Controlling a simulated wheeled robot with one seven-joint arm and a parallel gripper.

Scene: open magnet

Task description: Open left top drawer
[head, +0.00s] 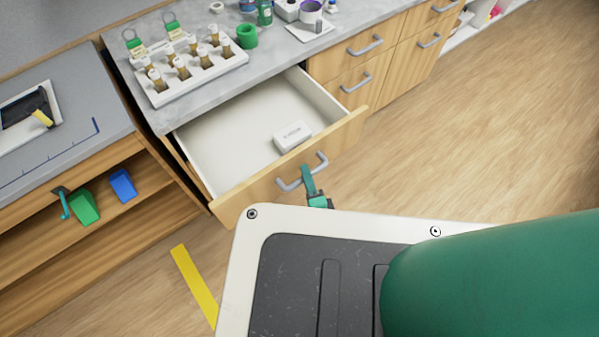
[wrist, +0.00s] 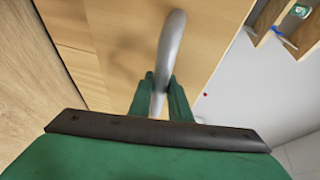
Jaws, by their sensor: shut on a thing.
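The left top drawer (head: 250,185) is pulled well out from under the grey counter in the head view, its white inside showing. A small white box (head: 292,136) lies inside it, near the front panel. The drawer's grey bar handle (head: 289,185) is on the wooden front; it also shows in the wrist view (wrist: 172,45). My green gripper (head: 309,178) is at the handle. In the wrist view its two fingers (wrist: 160,98) stand on either side of the bar and are shut on it.
Closed drawers with grey handles (head: 365,45) are to the right. An open shelf with a green bin (head: 84,207) and a blue bin (head: 122,186) is at left. Wooden floor is clear at right.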

